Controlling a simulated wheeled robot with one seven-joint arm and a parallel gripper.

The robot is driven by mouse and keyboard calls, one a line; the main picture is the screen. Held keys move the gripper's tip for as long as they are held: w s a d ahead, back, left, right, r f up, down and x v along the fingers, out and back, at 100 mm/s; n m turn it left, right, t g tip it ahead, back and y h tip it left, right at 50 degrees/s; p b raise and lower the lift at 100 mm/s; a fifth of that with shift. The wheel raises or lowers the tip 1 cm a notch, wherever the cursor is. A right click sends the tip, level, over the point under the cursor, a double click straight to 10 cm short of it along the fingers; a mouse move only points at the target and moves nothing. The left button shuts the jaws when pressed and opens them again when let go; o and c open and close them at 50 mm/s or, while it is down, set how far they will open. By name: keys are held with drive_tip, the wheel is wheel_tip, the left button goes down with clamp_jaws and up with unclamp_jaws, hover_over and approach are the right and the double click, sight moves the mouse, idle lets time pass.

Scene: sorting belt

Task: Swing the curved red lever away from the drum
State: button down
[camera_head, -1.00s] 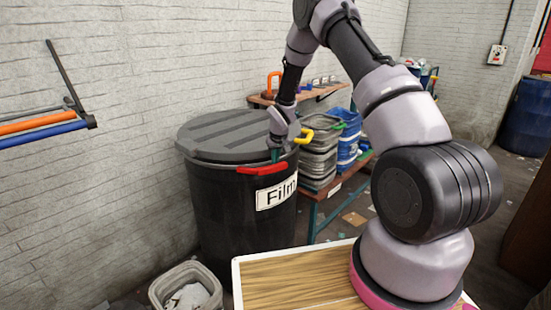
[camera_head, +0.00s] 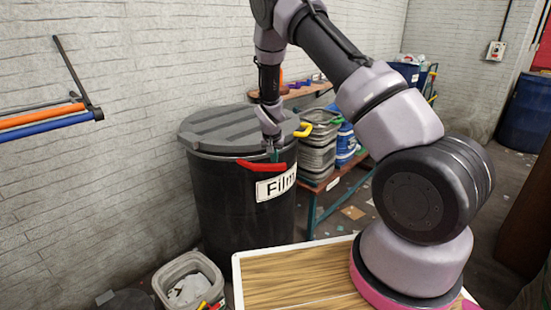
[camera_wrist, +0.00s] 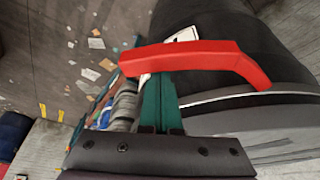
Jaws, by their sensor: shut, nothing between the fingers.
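The curved red lever (camera_head: 262,166) lies across the front of the dark drum (camera_head: 225,205), just under the lid rim and above the "Film" label. In the wrist view the red lever (camera_wrist: 205,53) crosses in front of my green fingers, its right part bending down over the dark drum side. My gripper (camera_head: 274,156) points down at the lever's right part. Its fingers (camera_wrist: 158,76) are shut with nothing between them. Their tips are at the lever's edge; whether they touch it I cannot tell.
Stacked grey bins (camera_head: 318,150) stand right of the drum. A waste bin (camera_head: 188,280) is on the floor in front. A brick wall is behind. Coloured bars (camera_head: 45,122) project from the wall at left.

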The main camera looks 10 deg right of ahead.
drive_tip(key=s+a+m+g+h, duration=0.1)
drive_tip(key=s+a+m+g, duration=0.1)
drive_tip(key=s+a+m, duration=0.2)
drive_tip(key=s+a+m+g+h, duration=0.1)
drive_tip(key=s+a+m, duration=0.3)
drive_tip(key=a+m, duration=0.5)
drive_tip(key=shift+a+m+g+h, duration=0.3)
drive_tip(key=shift+a+m+g, duration=0.1)
drive_tip(key=shift+a, duration=1.2)
drive_tip(key=shift+s+a, duration=0.1)
drive_tip(key=shift+a, duration=0.05)
